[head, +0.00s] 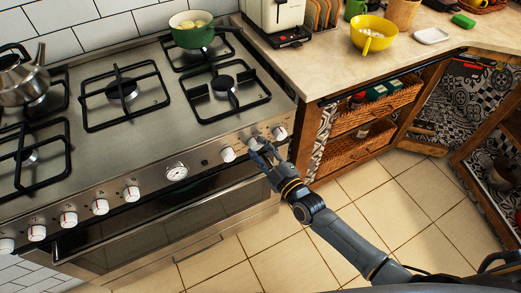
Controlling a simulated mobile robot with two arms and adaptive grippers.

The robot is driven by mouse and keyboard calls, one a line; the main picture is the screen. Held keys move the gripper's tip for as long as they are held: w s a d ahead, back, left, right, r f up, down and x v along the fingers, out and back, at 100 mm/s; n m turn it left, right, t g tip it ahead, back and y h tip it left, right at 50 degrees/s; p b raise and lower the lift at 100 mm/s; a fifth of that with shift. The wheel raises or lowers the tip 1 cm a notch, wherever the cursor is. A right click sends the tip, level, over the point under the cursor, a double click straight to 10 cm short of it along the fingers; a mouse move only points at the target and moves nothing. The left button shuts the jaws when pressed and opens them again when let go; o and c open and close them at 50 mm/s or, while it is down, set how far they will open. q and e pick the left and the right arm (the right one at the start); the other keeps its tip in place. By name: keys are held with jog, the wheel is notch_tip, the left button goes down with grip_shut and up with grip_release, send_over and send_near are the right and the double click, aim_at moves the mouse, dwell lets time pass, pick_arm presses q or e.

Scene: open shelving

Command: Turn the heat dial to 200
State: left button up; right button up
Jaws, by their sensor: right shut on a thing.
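The steel stove (150,130) has a row of white knobs along its front panel, with a round dial or clock (177,172) in the middle. My right gripper (262,149) is at the right part of the panel, shut on the second white knob from the right (256,142). Its fingers partly cover this knob, and its markings are too small to read. One free knob (279,133) is just to the right and another (228,154) just to the left. My left gripper is not in view.
A green pot (192,37) stands on the back right burner and a metal kettle (25,80) on the left. The counter (340,72) holds a toaster (275,14) and a yellow bowl (373,35). Open shelves with wicker baskets (363,145) stand at right. The tiled floor in front is clear.

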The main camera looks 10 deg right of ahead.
jog(key=m, duration=0.3)
jog(key=m+t+b, duration=0.1)
jog(key=m, duration=0.1)
jog(key=shift+f+m, duration=0.2)
jog(key=shift+m, duration=0.2)
jog(key=m+b, duration=0.1)
jog(key=m, duration=0.3)
jog(key=shift+a+m+t+h, duration=0.1)
jog(key=shift+m+t+h, duration=0.2)
jog(key=shift+m+h, duration=0.1)
jog(key=m, duration=0.5)
jog(key=shift+s+a, duration=0.1)
jog(key=m, duration=0.2)
jog(key=m+h, duration=0.1)
jog(key=m, duration=0.2)
jog(key=shift+a+h+b, duration=0.1)
jog(key=shift+h+b, duration=0.2)
jog(key=m, duration=0.6)
jog(key=shift+h, duration=0.3)
jog(key=m, duration=0.5)
jog(key=shift+a+r+h, duration=0.1)
jog(key=shift+h, duration=0.3)
jog(key=m, duration=0.4)
jog(key=shift+r+m, duration=0.15)
jog(key=shift+m, duration=0.15)
jog(key=shift+m+g+p, duration=0.4)
jog(key=shift+m+p, duration=0.2)
jog(key=shift+m, duration=1.6)
